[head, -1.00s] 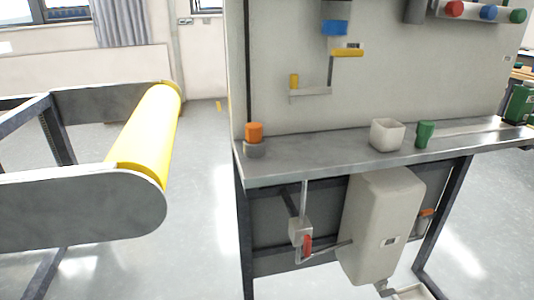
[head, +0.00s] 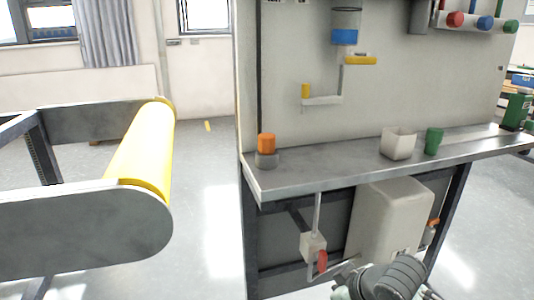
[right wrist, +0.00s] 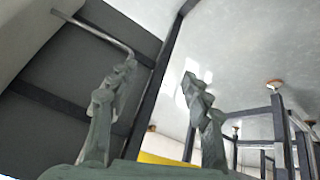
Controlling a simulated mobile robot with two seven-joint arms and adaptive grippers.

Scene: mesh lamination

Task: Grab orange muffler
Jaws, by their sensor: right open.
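The orange muffler (head: 266,143) is a short orange cylinder. It stands upright on a grey round base (head: 266,160) at the left end of the metal shelf, in the head view. My right gripper (right wrist: 160,78) shows in the right wrist view with its two fingers apart and nothing between them. In the head view, part of my right arm shows at the bottom, below the shelf and to the right of the muffler. The muffler cannot be made out in the right wrist view. My left gripper is not in view.
The metal shelf (head: 330,180) also holds a white square cup (head: 398,143) and a green cup (head: 434,141). A white box (head: 395,215) and a red-handled valve (head: 322,261) hang beneath it. A yellow roller (head: 142,150) stands left, with open floor between.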

